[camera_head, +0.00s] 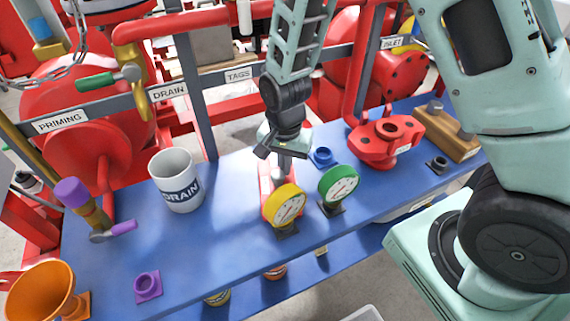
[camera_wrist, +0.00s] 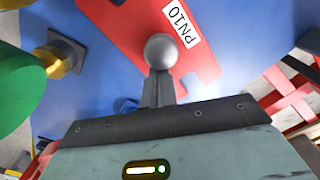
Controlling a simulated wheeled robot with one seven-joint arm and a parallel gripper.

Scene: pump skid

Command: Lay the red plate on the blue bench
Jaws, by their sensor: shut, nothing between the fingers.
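The red plate (camera_wrist: 130,28), with a white "PN10" label, lies on the blue bench (camera_wrist: 235,75) in the wrist view. In the head view the red plate (camera_head: 265,179) shows only in part, behind the yellow gauge and below my gripper. The blue bench (camera_head: 225,225) runs across the middle of the head view. My gripper (camera_head: 284,168) is shut and empty, pointing down over the plate. Its closed fingertips (camera_wrist: 160,50) hide part of the plate in the wrist view; I cannot tell whether they touch it.
A yellow gauge (camera_head: 284,205) and a green gauge (camera_head: 339,184) stand close in front of my gripper. A white "DRAIN" mug (camera_head: 176,182) stands left, a red flanged part (camera_head: 386,139) right. Pipes and a rail run behind. The bench between mug and yellow gauge is clear.

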